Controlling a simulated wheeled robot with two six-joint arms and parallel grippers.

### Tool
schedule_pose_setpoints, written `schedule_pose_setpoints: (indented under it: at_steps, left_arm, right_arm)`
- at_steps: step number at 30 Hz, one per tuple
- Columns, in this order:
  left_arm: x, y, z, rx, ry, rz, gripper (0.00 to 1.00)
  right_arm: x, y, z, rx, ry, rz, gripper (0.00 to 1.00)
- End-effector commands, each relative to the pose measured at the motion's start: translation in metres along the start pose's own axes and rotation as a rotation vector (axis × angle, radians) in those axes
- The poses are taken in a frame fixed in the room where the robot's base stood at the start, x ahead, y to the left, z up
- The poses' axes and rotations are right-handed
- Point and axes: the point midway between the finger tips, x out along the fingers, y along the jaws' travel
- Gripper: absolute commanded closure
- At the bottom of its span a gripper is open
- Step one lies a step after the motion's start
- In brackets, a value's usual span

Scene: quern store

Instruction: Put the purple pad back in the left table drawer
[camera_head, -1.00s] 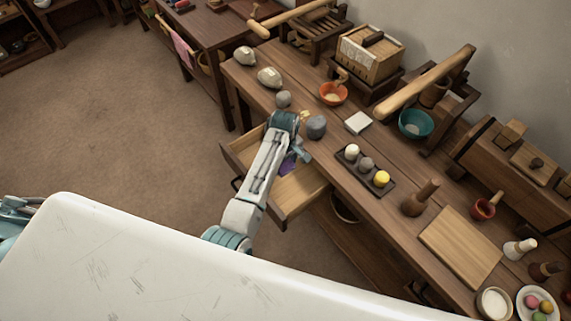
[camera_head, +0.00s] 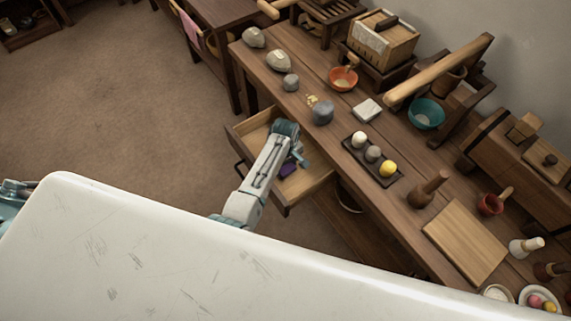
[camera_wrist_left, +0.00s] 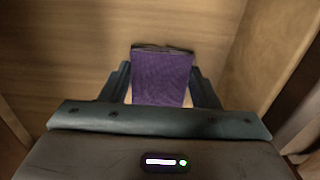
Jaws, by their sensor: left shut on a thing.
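The purple pad (camera_head: 288,170) shows in the head view as a small dark purple patch beside my left gripper (camera_head: 296,162). In the left wrist view the pad (camera_wrist_left: 162,78) is held between the two fingers of the left gripper (camera_wrist_left: 162,92), which is shut on it. The open left table drawer (camera_head: 309,185) sticks out from the table's front, and the gripper and pad are inside its outline. The drawer's wooden floor (camera_wrist_left: 70,50) fills the wrist view behind the pad. I cannot tell whether the pad touches the floor. My right gripper is not in view.
The long wooden table (camera_head: 400,200) stands behind the drawer. It holds grey stones (camera_head: 322,112), a dark tray with several small weights (camera_head: 372,160), an orange bowl (camera_head: 343,79), a teal bowl (camera_head: 425,114) and a cutting board (camera_head: 465,241). Bare floor (camera_head: 120,100) lies left.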

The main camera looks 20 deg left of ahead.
Motion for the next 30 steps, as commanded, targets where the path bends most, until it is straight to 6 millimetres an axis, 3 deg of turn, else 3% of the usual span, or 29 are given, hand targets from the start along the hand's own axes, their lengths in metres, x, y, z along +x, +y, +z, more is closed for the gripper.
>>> schedule_pose_setpoints:
  at_steps: [8,9,12,23,30]
  left_arm:
    - [0.003,0.0,0.0,0.0,0.001,0.001,0.66]
    - [0.003,0.0,0.0,0.0,0.001,0.001,0.39]
    - [0.002,0.0,0.0,0.0,0.001,0.001,0.23]
    - [-0.004,0.0,0.0,0.0,0.001,0.001,0.23]
    - [-0.046,0.002,-0.001,0.0,0.004,0.005,0.23]
  right_arm:
    - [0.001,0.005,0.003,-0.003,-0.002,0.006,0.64]
    - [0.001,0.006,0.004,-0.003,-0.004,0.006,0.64]
    - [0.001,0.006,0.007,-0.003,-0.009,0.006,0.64]
    - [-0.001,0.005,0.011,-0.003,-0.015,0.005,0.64]
    - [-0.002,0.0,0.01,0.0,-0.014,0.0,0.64]
